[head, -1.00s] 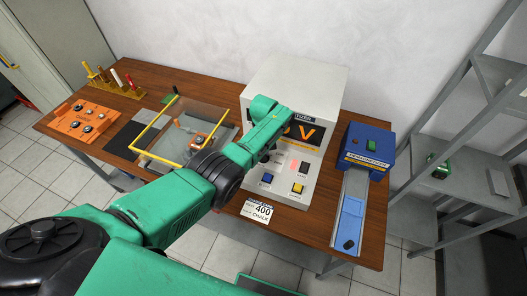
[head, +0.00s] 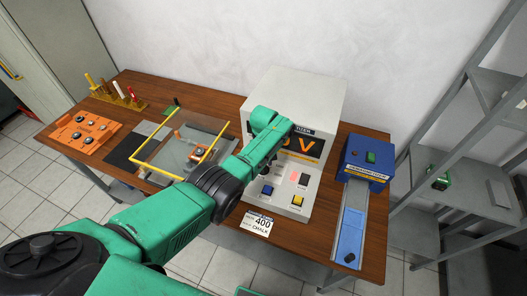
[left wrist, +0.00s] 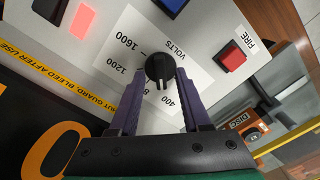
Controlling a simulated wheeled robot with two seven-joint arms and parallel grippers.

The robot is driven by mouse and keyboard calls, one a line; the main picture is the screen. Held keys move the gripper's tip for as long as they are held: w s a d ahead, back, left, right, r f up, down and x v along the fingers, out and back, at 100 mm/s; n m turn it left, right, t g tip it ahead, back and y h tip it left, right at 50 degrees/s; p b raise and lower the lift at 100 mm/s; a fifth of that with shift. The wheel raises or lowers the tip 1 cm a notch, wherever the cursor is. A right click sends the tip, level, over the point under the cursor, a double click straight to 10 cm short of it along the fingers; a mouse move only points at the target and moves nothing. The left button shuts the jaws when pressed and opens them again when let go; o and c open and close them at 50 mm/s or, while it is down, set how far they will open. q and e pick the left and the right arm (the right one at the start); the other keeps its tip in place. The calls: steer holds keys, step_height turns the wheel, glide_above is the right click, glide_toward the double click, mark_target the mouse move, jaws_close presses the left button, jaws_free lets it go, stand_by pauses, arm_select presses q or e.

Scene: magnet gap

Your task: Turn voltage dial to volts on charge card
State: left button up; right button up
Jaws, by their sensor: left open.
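The black voltage dial (left wrist: 160,68) sits on a white scale plate marked VOLTS in the left wrist view. The labels 1600, 1200 and 400 show, and another is partly covered. My left gripper (left wrist: 160,92) is open, with one finger on each side of the dial's near part. I cannot tell whether the fingers touch it, nor exactly which mark it points at. The charge card (head: 257,222) reads 400 and CHALK and lies at the table's front edge. In the head view my left arm hides the dial and its own gripper.
The white charger (head: 320,95) has a partly covered orange display ending in V. A red FIRE button (left wrist: 232,57) is right of the dial. A blue demagnetizer (head: 368,160) stands to the right. A clear guard with a yellow frame (head: 160,125) is to the left.

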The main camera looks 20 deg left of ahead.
arm_select(q)
step_height(320, 180, up, 2)
steer(key=shift+r+p, duration=0.2)
steer(key=shift+p, duration=0.25)
step_height(320, 180, up, 11)
steer(key=b, duration=0.1)
steer(key=shift+r+b, duration=0.2)
steer(key=shift+b, duration=0.1)
